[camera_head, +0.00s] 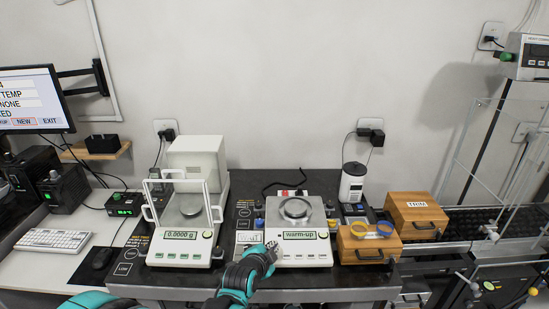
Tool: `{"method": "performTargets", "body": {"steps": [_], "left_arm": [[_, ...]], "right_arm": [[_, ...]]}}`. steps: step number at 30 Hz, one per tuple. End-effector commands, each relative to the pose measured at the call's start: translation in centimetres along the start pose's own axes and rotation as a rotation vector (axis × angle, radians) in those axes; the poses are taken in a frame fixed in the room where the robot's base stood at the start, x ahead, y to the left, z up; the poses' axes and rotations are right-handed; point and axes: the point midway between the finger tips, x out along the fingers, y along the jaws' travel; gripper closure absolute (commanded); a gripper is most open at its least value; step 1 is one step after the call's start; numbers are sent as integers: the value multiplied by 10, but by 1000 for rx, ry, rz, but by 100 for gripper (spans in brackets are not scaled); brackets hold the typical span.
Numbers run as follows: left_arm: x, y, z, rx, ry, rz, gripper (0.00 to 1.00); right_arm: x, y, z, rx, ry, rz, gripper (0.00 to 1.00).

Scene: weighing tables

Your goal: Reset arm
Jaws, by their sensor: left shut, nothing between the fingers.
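My left gripper (271,250) is shut and empty. It is at the front left of the right-hand balance (305,262), beside the display that reads "warm-up" (304,236). I cannot tell whether it touches the housing. My left arm comes in from the bottom left and covers part of the table's front edge. My right gripper is not in view.
A balance with a glass draft shield (178,252) reads 0.0000 g on the left of the dark table. Wooden boxes (368,252) stand at right, the front one with blue and yellow rings on it. A keyboard (52,241) and monitor are far left.

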Motion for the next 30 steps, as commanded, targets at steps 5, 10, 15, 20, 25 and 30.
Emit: {"method": "performTargets", "body": {"steps": [5, 10, 15, 20, 25, 30], "left_arm": [[-39, -13, 13, -134, -60, 22, 100], [-108, -20, 40, -383, -175, 45, 100], [-178, -9, 72, -645, -302, 42, 100], [-237, 14, 101, -877, -419, 15, 100], [-276, 37, 122, -1049, -506, -20, 100], [-290, 47, 130, -1115, -539, -37, 100]], "right_arm": [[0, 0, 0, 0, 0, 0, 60], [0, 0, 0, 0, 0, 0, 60], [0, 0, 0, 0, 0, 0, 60], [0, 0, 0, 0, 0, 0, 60], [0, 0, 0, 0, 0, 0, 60], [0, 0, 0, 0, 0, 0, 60]]}}
